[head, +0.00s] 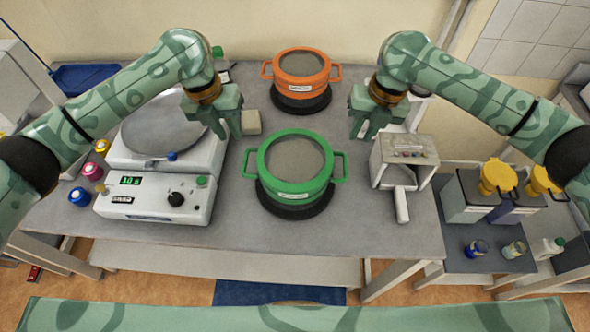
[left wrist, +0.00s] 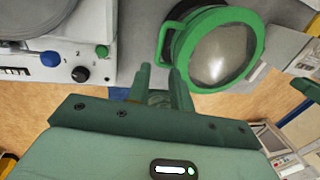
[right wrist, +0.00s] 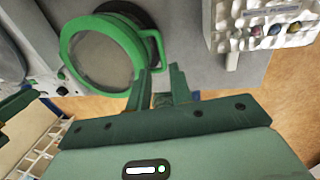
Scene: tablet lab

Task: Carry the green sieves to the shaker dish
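One green sieve (head: 268,183), a round pan with a greyish mesh and two side handles, sits on a black round base (head: 300,211) mid-table. The shaker dish (head: 150,137) is a wide, empty grey disc on the white machine at left. My left gripper (head: 228,132) is open and empty, up and left of the sieve's left handle, which shows beyond its fingers (left wrist: 160,72) in the left wrist view. My right gripper (head: 364,132) is open and empty, up and right of the right handle, which shows beyond its fingers (right wrist: 160,70) in the right wrist view.
An orange sieve (head: 304,63) stands on another black base behind the green one. A white box-shaped device (head: 403,152) stands right of the green sieve. Small coloured jars (head: 92,172) line the machine's left side. Grey table between the machine and green sieve is clear.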

